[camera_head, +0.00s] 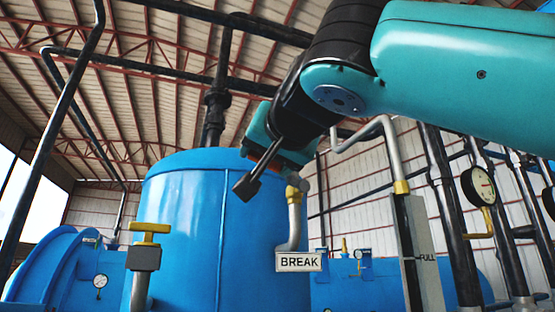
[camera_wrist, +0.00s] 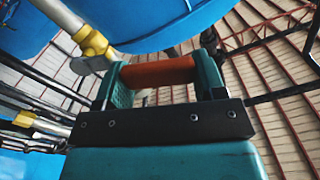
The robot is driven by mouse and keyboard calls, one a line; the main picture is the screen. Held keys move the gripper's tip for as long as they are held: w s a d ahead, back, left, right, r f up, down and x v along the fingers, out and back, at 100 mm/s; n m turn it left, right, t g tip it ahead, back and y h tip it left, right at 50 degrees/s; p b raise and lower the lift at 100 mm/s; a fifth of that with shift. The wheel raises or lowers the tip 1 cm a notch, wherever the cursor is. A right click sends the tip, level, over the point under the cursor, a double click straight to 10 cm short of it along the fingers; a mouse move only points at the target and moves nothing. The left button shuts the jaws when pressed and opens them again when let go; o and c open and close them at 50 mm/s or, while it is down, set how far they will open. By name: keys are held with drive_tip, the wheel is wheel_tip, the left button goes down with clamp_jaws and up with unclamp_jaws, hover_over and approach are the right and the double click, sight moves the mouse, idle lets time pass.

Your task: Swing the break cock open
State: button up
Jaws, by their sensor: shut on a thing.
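The break cock is a grey bent pipe with a brass-yellow fitting (camera_head: 297,183), above the white BREAK label (camera_head: 298,262) in the head view. Its yellow fitting (camera_wrist: 92,43) shows at the upper left of the wrist view. My gripper (camera_head: 268,158) is beside the fitting, to its upper left in the head view. In the wrist view its two teal jaws are shut on an orange-red handle (camera_wrist: 160,72) that spans between them. My arm and gripper hide most of the handle and where it joins the cock in the head view.
The large blue vessel (camera_head: 190,225) stands behind and left of my gripper. A yellow-handled valve (camera_head: 149,233) is at the left. A pipe with a FULL label (camera_head: 427,257) and a pressure gauge (camera_head: 482,187) stand to the right. Dark pipes rise around the arm.

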drive_tip(key=m, duration=0.1)
drive_tip(key=d+r+m, duration=0.1)
drive_tip(key=r+m, duration=0.1)
drive_tip(key=shift+w+d+r+m, duration=0.25)
drive_tip(key=shift+w+d+m, duration=0.05)
drive_tip(key=shift+d+m, duration=0.1)
drive_tip(key=w+d+r+m+b, duration=0.1)
drive_tip(key=w+d+r+m, duration=0.1)
drive_tip(key=d+m, duration=0.4)
drive_tip(key=shift+w+d+r+m+b, duration=0.2)
drive_tip(key=shift+m+b, duration=0.15)
drive_tip(key=shift+m, duration=1.75)
drive_tip(key=o, duration=1)
